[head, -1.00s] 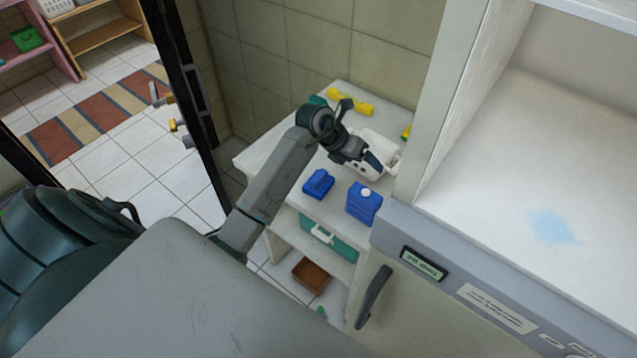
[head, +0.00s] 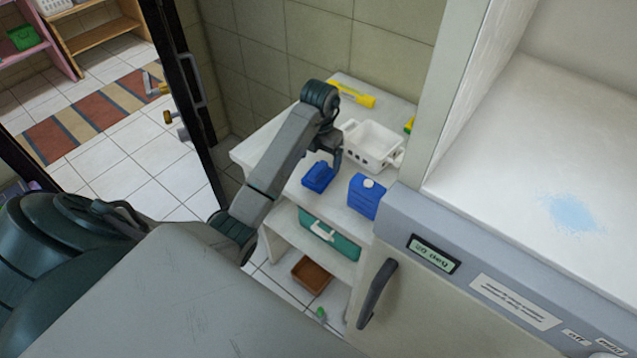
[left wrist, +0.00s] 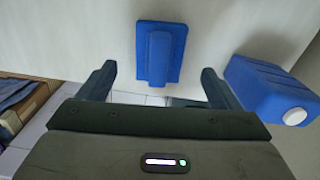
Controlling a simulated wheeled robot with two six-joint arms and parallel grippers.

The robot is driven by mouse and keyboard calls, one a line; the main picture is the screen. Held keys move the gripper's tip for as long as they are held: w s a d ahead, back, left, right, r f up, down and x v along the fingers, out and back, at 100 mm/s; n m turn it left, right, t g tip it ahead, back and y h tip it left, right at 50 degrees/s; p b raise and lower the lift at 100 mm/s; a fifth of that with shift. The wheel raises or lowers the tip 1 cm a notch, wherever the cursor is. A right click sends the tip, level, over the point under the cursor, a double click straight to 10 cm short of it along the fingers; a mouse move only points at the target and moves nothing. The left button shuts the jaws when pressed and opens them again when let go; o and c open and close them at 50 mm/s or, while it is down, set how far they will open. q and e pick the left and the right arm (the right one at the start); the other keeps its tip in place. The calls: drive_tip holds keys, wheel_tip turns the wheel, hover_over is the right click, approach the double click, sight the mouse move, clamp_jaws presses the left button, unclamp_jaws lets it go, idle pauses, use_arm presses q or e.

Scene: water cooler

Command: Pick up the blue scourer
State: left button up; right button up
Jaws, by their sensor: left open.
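The blue scourer (head: 318,177) lies on the top of the white shelf unit, left of a blue jug. In the left wrist view the scourer (left wrist: 160,53) shows a flat base with a raised block handle, just beyond and between my fingers. My left gripper (head: 335,158) is above and beside the scourer in the head view, partly hidden by its own wrist. In the left wrist view its fingers (left wrist: 158,80) are spread apart with nothing between them. The gripper does not touch the scourer as far as I can see. My right gripper is out of view.
The blue jug (head: 364,196) with a white cap stands close to the right of the scourer. A white basket (head: 371,146) and a yellow tool (head: 354,97) are behind. A teal box (head: 330,236) and brown tray (head: 312,275) are lower down.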

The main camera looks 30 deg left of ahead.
sight(318, 169)
use_arm(q)
drive_tip(key=f+b, duration=0.2)
drive_tip(key=f, duration=0.1)
drive_tip(key=f+b, duration=0.1)
drive_tip(key=shift+s+a+f+b, duration=0.1)
drive_tip(key=shift+s+f+b, duration=0.15)
drive_tip(key=shift+f+b, duration=0.15)
drive_tip(key=shift+f, duration=0.3)
drive_tip(key=shift+c, duration=0.4)
drive_tip(key=shift+r, duration=0.1)
drive_tip(key=c, duration=1)
